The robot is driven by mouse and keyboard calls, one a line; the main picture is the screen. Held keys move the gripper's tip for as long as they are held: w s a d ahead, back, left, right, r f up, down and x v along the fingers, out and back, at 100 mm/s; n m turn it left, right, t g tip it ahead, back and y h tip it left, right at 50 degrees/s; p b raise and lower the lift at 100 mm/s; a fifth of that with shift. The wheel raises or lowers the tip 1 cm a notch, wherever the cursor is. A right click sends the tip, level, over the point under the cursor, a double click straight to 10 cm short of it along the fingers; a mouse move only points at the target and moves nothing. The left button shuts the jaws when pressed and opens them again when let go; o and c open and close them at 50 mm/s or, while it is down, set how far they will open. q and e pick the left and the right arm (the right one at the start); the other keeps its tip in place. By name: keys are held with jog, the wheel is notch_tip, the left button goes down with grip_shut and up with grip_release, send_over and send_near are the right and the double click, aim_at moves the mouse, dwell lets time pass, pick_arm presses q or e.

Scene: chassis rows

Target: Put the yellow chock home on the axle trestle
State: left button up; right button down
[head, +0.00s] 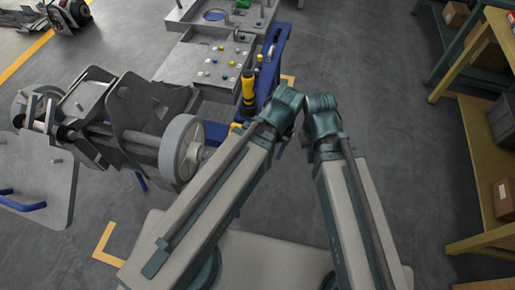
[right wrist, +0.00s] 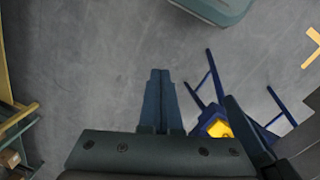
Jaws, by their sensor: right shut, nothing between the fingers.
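The axle trestle (head: 95,122) stands at the left in the head view, with an axle and pale wheels (head: 182,148) on it. A yellow piece (right wrist: 219,129), perhaps the chock, sits on a blue stand in the right wrist view; its shape is partly hidden by a dark teal part. A bit of yellow also shows beside my left arm in the head view. My right gripper (right wrist: 160,73) is shut and empty, over bare floor, to the left of the blue stand. In the head view my arms hide most of what is below them. My left gripper does not show.
A grey workbench (head: 218,66) with coloured knobs stands at the back, with a yellow and black tool (head: 248,88) at its blue edge. Yellow shelving (head: 468,165) with boxes lines the right. The floor between is clear.

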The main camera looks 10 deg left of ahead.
jog(key=w+d+f+m+y+b, duration=0.1)
jog(key=w+d+f+m+b, duration=0.1)
jog(key=f+b, duration=1.05)
jog(key=w+d+f+m+y+b, duration=0.1)
jog(key=w+d+f+b, duration=0.1)
jog(key=f+b, duration=1.05)
jog(key=w+d+f+m+y+b, duration=0.1)
jog(key=w+f+m+b, duration=0.1)
jog(key=f+b, duration=1.05)
jog(key=w+a+r+m+y, duration=0.5)
jog(key=a+r+m+y, duration=0.1)
jog(key=a+m+y, duration=0.35)
notch_tip(320, 180, up, 14)
jog(key=w+a+m+y, duration=0.2)
jog(key=w+m+y, duration=0.1)
jog(key=m+y, duration=0.45)
jog(key=a, duration=1.3)
jog(key=shift+w+a+f+t+h+p, duration=0.15)
jog(key=shift+a+t+h+p, duration=0.15)
jog(key=shift+t+h, duration=0.1)
